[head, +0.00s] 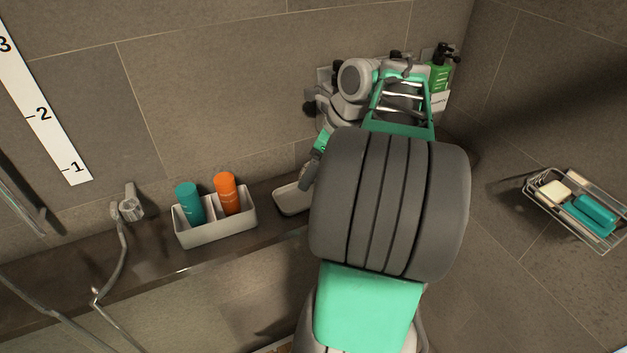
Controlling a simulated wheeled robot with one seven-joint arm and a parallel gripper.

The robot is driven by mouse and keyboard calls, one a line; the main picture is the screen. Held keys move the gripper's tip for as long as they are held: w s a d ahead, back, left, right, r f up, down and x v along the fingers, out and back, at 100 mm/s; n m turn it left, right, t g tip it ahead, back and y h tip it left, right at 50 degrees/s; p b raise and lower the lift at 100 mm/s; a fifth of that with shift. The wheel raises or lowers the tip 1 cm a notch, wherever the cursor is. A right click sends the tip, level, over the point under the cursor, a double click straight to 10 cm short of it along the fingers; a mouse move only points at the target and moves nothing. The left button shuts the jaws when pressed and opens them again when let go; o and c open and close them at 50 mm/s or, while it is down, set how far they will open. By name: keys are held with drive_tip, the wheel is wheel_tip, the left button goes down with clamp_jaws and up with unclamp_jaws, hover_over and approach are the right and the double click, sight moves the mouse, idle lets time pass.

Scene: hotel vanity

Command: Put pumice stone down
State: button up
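My arm fills the middle of the head view and hides much of the ledge behind it. My gripper (309,176) shows at the arm's left side, pointing down just above the right end of a small white dish (287,203) on the ledge. Only a small part of the gripper shows, so I cannot tell whether it is open or shut. No pumice stone can be made out clearly; a grey shape at the gripper's tip may be a finger or a held thing. The dish's right part is hidden by my arm.
A white divided caddy (218,233) on the ledge (150,262) holds a teal bottle (190,204) and an orange bottle (228,194). A shower fitting (130,205) with hose is at left. A green pump bottle (440,73) is behind my arm. A wire basket (570,222) hangs at right.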

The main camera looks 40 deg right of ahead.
drive_tip(key=shift+w+d+f+b, duration=0.1)
drive_tip(key=shift+f+b, duration=0.35)
drive_tip(key=shift+f, duration=1.3)
drive_tip(key=shift+f, duration=0.35)
drive_tip(key=shift+f, duration=0.25)
drive_tip(key=o, duration=1.1)
drive_tip(key=shift+r, duration=0.1)
drive_tip(key=shift+r, duration=0.4)
drive_tip(key=p+v, duration=0.5)
drive_tip(key=v, duration=0.7)
drive_tip(key=shift+r+p, duration=0.15)
drive_tip(key=shift+p, duration=0.15)
